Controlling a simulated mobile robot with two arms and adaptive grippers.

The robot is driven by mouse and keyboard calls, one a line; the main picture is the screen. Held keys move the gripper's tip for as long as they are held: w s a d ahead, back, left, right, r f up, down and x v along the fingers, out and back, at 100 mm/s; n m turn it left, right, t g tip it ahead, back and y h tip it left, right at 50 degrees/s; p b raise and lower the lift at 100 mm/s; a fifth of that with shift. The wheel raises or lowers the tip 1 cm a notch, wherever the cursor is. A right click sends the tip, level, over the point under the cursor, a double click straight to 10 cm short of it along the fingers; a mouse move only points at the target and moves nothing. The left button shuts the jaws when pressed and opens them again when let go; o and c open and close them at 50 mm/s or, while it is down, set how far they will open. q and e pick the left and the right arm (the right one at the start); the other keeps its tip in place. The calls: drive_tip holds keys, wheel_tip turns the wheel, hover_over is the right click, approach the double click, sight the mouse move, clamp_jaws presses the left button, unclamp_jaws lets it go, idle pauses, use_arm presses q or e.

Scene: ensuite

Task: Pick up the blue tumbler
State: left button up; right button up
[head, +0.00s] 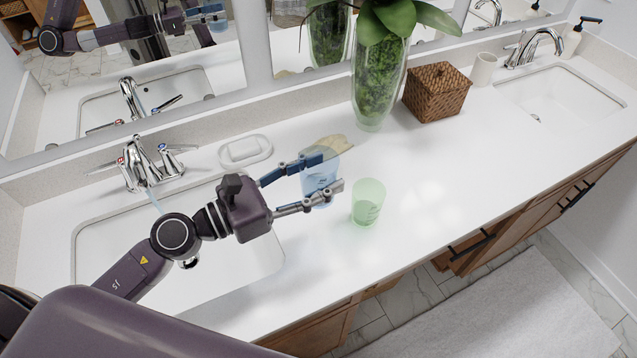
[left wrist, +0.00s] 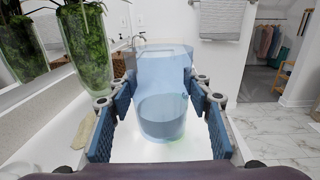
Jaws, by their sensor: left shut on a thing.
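The blue tumbler (head: 319,183) is see-through and upright over the counter, between the fingers of my left gripper (head: 322,172). The gripper is shut on it, one finger on each side. In the left wrist view the tumbler (left wrist: 162,95) fills the middle, between the two blue finger pads of the left gripper (left wrist: 160,115). I cannot tell whether its base touches the counter. A green tumbler (head: 368,203) stands on the counter just right of the gripper, close to it. My right gripper is not in view.
The white counter (head: 440,150) has free room to the right. A tall glass vase with moss (head: 378,85), a wicker box (head: 436,92) and a white cup (head: 484,69) stand behind. A soap dish (head: 245,150) and a tan item (head: 335,143) lie near the mirror. The left sink (head: 100,225) is under my arm.

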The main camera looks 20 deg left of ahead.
use_arm(q)
drive_tip(key=shift+r+p, duration=1.55)
drive_tip(key=shift+r, duration=1.8)
drive_tip(key=shift+f, duration=0.1)
